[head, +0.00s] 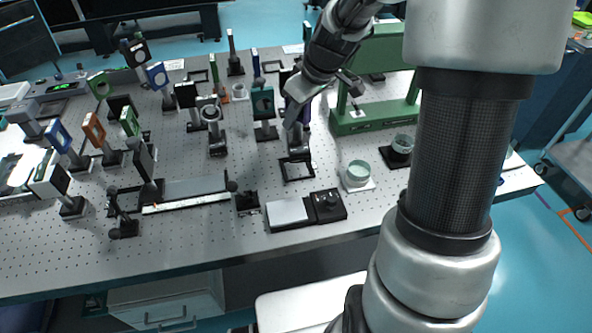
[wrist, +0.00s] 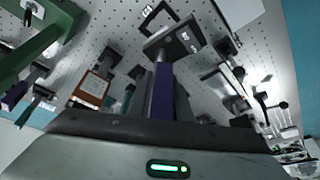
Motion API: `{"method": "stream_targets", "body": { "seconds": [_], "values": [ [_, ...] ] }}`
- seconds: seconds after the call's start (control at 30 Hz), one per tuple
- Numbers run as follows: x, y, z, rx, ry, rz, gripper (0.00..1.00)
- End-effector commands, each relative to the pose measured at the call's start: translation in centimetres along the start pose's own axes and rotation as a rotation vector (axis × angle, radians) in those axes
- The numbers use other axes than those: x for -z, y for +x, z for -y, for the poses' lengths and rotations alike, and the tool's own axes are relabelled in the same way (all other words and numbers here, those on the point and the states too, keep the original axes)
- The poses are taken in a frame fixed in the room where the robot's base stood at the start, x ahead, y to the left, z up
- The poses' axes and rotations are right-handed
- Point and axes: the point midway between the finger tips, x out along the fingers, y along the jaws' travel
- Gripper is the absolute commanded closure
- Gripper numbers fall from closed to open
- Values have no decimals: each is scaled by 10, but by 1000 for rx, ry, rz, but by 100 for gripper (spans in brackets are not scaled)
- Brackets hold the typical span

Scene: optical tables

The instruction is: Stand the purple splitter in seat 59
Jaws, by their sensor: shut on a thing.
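The purple splitter (wrist: 162,92) stands between my gripper's jaws in the wrist view, a purple upright on a dark base (wrist: 180,40). My gripper (head: 296,112) is shut on it; in the head view the arm and jaws hide most of it, with only a purple sliver (head: 306,114) showing. An empty black square seat frame (head: 298,170) lies on the table just in front of the splitter's base. It also shows beyond the base in the wrist view (wrist: 158,17). Its number is too small to read, and I cannot tell whether the base touches the table.
A teal plate on a post (head: 263,103) stands close left of my gripper. A green frame (head: 350,124) stands to the right. A round pale-topped part (head: 358,173) and a black box with a knob (head: 328,205) lie near the front. Several mounted optics crowd the left.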

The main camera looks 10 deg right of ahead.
Motion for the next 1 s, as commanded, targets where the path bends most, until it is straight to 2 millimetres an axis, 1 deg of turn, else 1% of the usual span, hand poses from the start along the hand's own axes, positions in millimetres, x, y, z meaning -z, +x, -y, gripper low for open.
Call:
{"method": "stream_targets", "body": {
  "seconds": [0.03, 0.1, 0.17, 0.2, 0.4, 0.67, 0.8, 0.9, 1.0],
  "values": [
    [5, -1, -3, 17, -49, -3, 100],
    [8, 0, -3, 40, -100, -1, 100],
    [6, 5, -3, 50, -122, 1, 100],
    [4, 11, -3, 54, -127, 2, 100],
    [-10, 43, -3, 53, -129, 3, 100],
    [-18, 62, -3, 51, -129, 2, 100],
    [-26, 81, -3, 53, -127, 3, 100],
    [-28, 88, -3, 50, -128, 2, 100],
    [-28, 87, -4, 49, -129, 1, 100]
  ]
}}
